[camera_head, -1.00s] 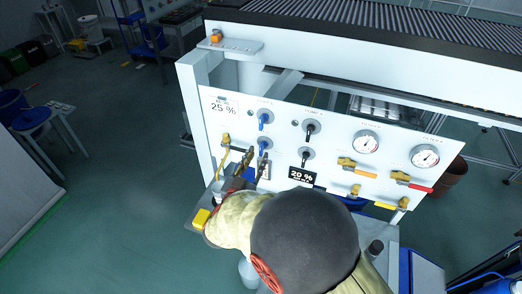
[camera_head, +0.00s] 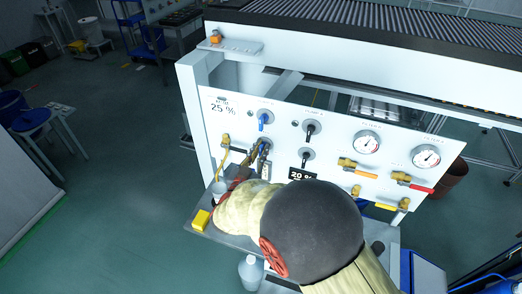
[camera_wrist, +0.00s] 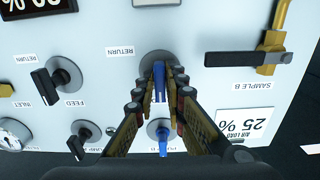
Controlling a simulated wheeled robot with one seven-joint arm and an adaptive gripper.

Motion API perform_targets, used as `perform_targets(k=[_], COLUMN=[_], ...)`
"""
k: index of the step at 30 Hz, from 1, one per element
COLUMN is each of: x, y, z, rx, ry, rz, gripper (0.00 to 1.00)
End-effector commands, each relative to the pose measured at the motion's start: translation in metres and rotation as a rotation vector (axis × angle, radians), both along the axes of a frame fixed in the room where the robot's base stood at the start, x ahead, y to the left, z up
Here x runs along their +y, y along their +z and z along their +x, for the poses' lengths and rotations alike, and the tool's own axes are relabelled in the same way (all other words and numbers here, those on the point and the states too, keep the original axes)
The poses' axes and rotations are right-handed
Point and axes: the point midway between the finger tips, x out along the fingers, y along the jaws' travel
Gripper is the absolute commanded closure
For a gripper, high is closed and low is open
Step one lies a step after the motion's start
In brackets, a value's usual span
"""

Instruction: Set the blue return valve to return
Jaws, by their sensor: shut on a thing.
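The blue valve handle (camera_wrist: 181,84) is on the white panel, on a dark round base with a RETURN label beside it in the upside-down wrist view. My gripper (camera_wrist: 160,92) is shut on this handle, with one finger on each side. The handle lies roughly up and down in that view. In the head view, my gripper (camera_head: 258,153) reaches the lower of two blue valves, and its fingers and wrist hide most of the handle. The other blue valve (camera_head: 265,118) is just above it, untouched.
Black valve handles (camera_head: 309,130) and gauges (camera_head: 367,142) are to the right on the panel. A brass sample tap (camera_head: 225,141) is close on the left. A shelf below holds a yellow block (camera_head: 201,221) and a cup (camera_head: 219,191).

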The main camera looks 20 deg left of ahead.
Motion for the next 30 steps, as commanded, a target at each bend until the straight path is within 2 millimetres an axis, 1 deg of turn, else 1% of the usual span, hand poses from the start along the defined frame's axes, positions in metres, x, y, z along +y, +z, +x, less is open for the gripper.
perform_targets(k=[1, 4, 18, 23, 30], x=[0.0001, 0.0001, 0.0001, -0.0002, -0.001], y=[0.0, 0.0, -0.0007, -0.0016, -0.0029], z=[-0.0001, -0.0001, -0.0001, -0.0001, -0.0002], rx=[0.0, 0.0, -0.002, -0.007, -0.023], ry=[0.0, 0.0, 0.001, 0.0, 0.001], rz=[0.0, 0.0, 0.021, 0.084, 0.262], gripper=[0.95, 1.0, 1.0, 1.0, 1.0])
